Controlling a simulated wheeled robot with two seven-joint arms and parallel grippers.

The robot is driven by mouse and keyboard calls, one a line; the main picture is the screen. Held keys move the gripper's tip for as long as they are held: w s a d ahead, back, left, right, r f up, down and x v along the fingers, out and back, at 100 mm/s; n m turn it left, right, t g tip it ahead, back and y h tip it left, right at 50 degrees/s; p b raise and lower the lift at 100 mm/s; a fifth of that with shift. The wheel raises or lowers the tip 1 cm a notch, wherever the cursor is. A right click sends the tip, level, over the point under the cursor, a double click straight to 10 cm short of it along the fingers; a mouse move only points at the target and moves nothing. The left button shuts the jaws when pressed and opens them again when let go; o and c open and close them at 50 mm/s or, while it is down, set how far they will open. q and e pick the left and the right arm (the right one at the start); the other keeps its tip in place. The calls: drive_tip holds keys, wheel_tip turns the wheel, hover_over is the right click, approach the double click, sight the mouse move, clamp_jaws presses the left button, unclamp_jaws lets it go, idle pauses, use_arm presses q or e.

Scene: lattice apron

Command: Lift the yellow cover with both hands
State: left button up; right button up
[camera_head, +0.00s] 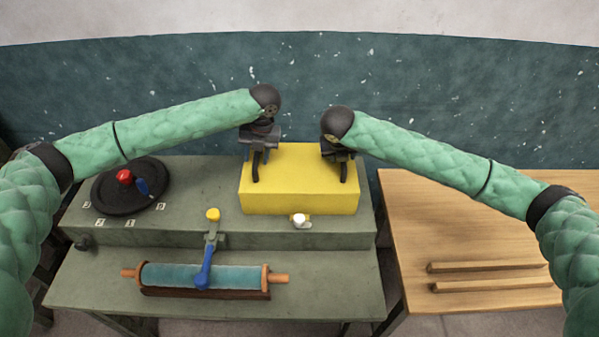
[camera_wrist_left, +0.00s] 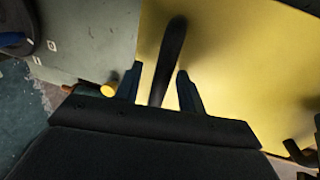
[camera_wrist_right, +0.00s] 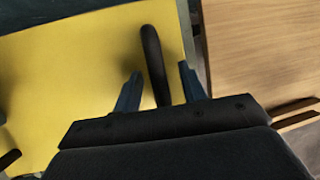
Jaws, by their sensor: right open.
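The yellow cover (camera_head: 300,198) is a box sitting on the raised back part of the grey-green bench. It has a dark upright handle near each side of its top. My left gripper (camera_head: 258,160) is at the left handle; in the left wrist view its two blue fingers (camera_wrist_left: 158,88) stand apart on either side of the dark handle (camera_wrist_left: 172,50). My right gripper (camera_head: 340,158) is at the right handle; in the right wrist view its fingers (camera_wrist_right: 160,88) are spread with the dark handle (camera_wrist_right: 153,55) between them. I see gaps between fingers and handles in both wrist views.
A black dial (camera_head: 118,198) with a red knob stands at left on the bench (camera_head: 190,238). A blue lever (camera_head: 206,262) with a yellow knob, a blue roller (camera_head: 240,276) and a white knob (camera_head: 300,221) are in front. A wooden table (camera_head: 430,225) with two strips is at right.

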use_arm(q)
clamp_jaws()
use_arm(e)
drive_tip(key=c, duration=0.9)
clamp_jaws()
use_arm(q)
drive_tip(key=shift+r, duration=0.1)
use_arm(e)
drive_tip(key=shift+r, duration=0.1)
